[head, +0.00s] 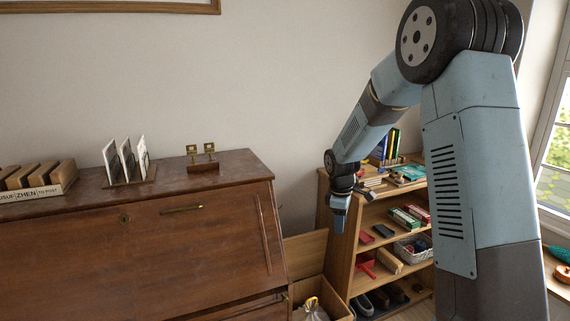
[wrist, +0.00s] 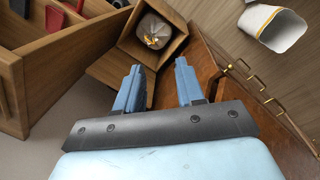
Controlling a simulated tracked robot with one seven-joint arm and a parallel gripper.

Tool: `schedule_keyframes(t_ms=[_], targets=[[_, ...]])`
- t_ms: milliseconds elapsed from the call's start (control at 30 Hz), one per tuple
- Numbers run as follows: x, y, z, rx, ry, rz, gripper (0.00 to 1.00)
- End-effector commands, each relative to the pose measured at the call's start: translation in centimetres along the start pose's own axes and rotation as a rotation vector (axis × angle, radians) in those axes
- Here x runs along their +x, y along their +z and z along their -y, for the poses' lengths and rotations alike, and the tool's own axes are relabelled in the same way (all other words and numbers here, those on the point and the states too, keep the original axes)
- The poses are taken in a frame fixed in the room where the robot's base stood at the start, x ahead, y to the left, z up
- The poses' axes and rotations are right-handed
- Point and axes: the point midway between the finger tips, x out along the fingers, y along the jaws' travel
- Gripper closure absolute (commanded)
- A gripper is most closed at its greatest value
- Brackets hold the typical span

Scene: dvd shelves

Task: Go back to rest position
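My gripper (wrist: 159,88) shows in the wrist view with its two blue fingers apart and nothing between them. In the head view my gripper (head: 339,212) hangs at the end of my arm, pointing down, in front of the left side of the wooden shelf (head: 342,250). It is small there, and its fingers are hard to make out. In the wrist view an open wooden box (wrist: 122,48) with a shiny bag (wrist: 153,30) in it lies beyond the fingertips.
A brown wooden desk (head: 150,245) stands at left, with white upright cards (head: 125,160) and a small stand with brass pieces (head: 203,160) on top. The shelf holds books, boxes, a white basket (head: 412,250) and shoes. A window (head: 555,150) is at right.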

Motion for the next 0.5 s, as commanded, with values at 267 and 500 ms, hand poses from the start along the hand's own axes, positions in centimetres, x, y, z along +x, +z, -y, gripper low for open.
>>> schedule_keyframes(t_ms=[267, 500], targets=[[-7.1, 3.2, 2.6, 0.191, 0.058, -0.034, 0.62], [-12.1, 6.0, 5.6, 0.356, 0.099, -0.071, 0.62]])
